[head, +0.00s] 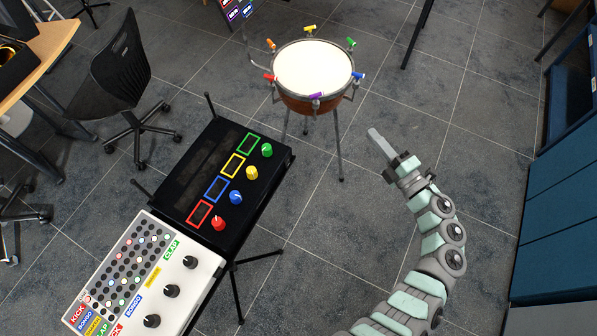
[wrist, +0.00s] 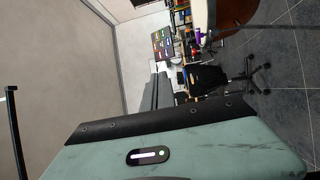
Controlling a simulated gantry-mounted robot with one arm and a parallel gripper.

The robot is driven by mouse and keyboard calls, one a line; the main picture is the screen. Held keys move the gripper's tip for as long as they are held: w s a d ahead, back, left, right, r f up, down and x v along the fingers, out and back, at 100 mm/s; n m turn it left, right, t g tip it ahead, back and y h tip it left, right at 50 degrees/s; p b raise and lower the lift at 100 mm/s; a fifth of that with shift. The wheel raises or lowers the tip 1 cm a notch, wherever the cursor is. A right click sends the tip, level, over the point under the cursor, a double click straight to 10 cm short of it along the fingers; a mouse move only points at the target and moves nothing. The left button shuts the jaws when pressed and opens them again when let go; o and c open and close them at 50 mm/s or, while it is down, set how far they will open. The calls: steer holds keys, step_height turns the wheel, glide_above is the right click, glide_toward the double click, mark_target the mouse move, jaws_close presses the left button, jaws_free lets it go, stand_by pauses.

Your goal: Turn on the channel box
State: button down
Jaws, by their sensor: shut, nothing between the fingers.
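A black box (head: 192,172) stands on a stand left of centre in the head view. It looks like the channel box. Its right side carries green (head: 267,150), yellow (head: 251,173), blue (head: 236,197) and red (head: 218,223) knobs, each beside a rectangle of its own colour. I cannot make out a power switch or a lit lamp on it. My gripper (head: 377,140) is shut and empty, well to the right of the box and apart from it.
A white drum machine (head: 130,280) with black knobs and coloured labels adjoins the box at lower left. A drum (head: 313,68) with coloured tuning pegs stands behind. A black chair (head: 112,75) is at left, blue cabinets (head: 566,200) at right. Open floor lies between box and arm.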

mark_target(289, 165)
steer(key=s+a+f+n+g+y+b, duration=0.1)
steer(key=s+a+f+n+g+y, duration=0.1)
steer(key=s+a+f+n+g, duration=0.1)
steer(key=s+a+f+n+g+y+b, duration=0.1)
steer(key=s+a+f+n+g+y, duration=0.1)
steer(key=s, duration=0.6)
step_height(289, 165, down, 2)
steer(key=a+n+g, duration=0.1)
steer(key=a+g, duration=0.2)
steer(key=shift+w, duration=0.1)
steer(key=x, duration=1.4)
steer(key=shift+r, duration=0.1)
